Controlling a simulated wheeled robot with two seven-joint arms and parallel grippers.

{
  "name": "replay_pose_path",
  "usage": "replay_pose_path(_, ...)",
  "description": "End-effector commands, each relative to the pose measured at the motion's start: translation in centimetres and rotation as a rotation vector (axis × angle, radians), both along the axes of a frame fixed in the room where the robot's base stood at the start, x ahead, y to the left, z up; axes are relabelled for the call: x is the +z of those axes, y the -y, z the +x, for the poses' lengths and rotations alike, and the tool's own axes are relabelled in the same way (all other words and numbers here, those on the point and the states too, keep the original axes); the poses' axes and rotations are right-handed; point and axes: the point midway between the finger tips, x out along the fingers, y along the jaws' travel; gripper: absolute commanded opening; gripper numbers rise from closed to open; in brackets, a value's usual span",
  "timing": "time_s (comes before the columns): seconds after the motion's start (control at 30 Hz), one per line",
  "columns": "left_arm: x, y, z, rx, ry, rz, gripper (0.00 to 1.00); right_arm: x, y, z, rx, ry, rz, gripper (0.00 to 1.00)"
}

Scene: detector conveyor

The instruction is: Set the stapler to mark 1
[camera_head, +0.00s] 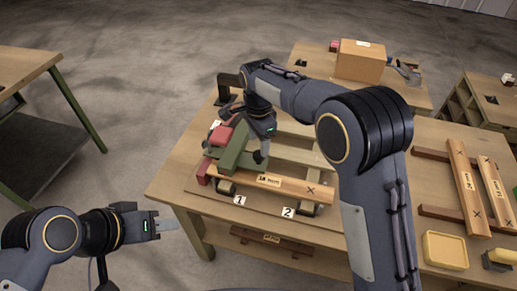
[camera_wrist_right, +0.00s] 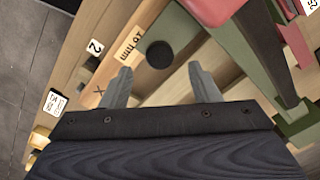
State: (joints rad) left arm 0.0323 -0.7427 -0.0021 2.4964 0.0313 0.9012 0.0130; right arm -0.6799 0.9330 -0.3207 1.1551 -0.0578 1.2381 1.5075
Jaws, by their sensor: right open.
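A green and red device (camera_head: 234,152), apparently the stapler, lies across the wooden frame on the workbench, over the left part of a marked board (camera_head: 285,185). In the right wrist view its green body (camera_wrist_right: 190,48) has a black round pad, and its red part (camera_wrist_right: 222,8) is at the top. White mark 1 (camera_head: 240,199) is below the board's left part; mark 2 (camera_head: 288,211) is to its right. My right gripper (camera_head: 250,151) is open above the device, with the pad beyond its fingertips (camera_wrist_right: 160,80). My left gripper (camera_head: 170,226) is left of the bench; its finger gap is unclear.
A yellow tray (camera_head: 445,251) and a black-yellow item (camera_head: 499,259) lie at the bench's right front. Marked boards (camera_head: 468,190) rest on rails at right. A cardboard box (camera_head: 360,61) stands on a table behind. Open floor lies left of the bench.

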Motion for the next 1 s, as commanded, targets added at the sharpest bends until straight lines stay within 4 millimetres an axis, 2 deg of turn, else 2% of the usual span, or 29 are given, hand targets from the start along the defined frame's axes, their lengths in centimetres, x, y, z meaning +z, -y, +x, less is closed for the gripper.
replay_pose_path(0.1,-0.3,0.0,0.0,0.0,0.0,0.0,0.36,1.8,0.0,0.1,0.0,0.003,0.002,0.56)
replay_pose_path(0.23,-0.3,0.0,0.0,0.0,0.0,0.0,0.36,2.9,0.0,0.0,0.0,0.002,0.001,0.56)
replay_pose_path(0.77,-0.3,0.0,0.0,0.0,0.0,0.0,0.36,3.2,0.1,0.0,0.0,-0.001,0.001,0.56)
replay_pose_path(0.87,-0.3,0.0,0.0,0.0,0.0,0.0,0.36,3.9,1.2,-0.1,0.009,0.0,0.02,0.56)
replay_pose_path(0.97,-0.3,0.0,0.0,0.0,0.0,0.0,0.36,5.5,4.2,-0.8,0.044,0.005,0.074,0.56)
replay_pose_path(1.0,-0.3,0.0,0.0,0.0,0.0,0.0,0.36,6.4,5.9,-1.4,0.068,0.012,0.105,0.56)
